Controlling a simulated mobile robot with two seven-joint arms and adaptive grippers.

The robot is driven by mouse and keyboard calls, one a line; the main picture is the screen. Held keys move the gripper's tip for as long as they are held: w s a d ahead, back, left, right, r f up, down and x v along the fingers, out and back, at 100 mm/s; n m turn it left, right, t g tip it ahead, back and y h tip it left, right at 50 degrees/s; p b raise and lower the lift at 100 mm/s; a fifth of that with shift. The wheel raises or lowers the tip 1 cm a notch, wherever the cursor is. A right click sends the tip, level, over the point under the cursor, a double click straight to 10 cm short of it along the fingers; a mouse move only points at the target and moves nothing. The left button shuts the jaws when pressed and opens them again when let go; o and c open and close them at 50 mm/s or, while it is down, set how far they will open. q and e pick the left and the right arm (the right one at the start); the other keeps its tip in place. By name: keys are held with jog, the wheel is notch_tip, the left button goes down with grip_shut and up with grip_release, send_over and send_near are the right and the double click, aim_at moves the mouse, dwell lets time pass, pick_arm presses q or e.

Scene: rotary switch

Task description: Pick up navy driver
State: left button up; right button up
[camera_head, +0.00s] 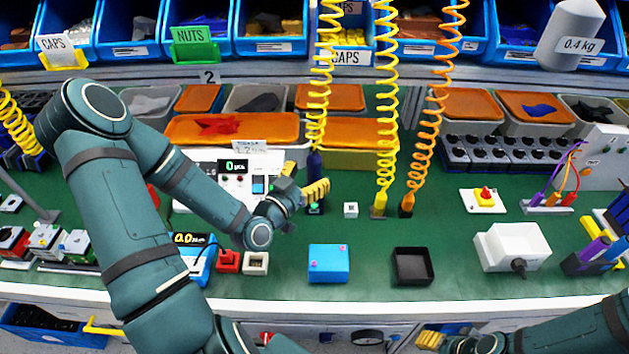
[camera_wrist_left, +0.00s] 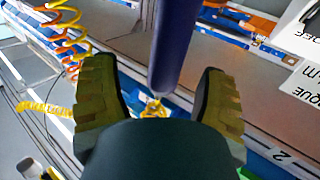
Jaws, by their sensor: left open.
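The navy driver (camera_head: 315,164) hangs upright at the end of a yellow coiled cord, above the green bench top. My left gripper (camera_head: 317,190) has its yellow fingers at the driver's lower part. In the left wrist view the navy driver (camera_wrist_left: 174,50) shows between the two spread fingers of my left gripper (camera_wrist_left: 160,100), with a visible gap on each side. The left gripper is open. My right gripper (camera_head: 430,340) shows only in part at the bottom edge, and its jaws cannot be made out.
A blue box (camera_head: 328,264) and a black tray (camera_head: 412,267) lie in front. A white torque unit (camera_head: 205,162) stands to the left, behind my arm.

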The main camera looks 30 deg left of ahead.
pick_arm(q)
jog(key=w, duration=0.4)
jog(key=shift+w+a+f, duration=0.1)
jog(key=shift+a+f, duration=0.1)
jog(key=shift+f, duration=0.15)
jog(key=shift+w, duration=0.5)
grip_shut()
jog(key=shift+s, duration=0.1)
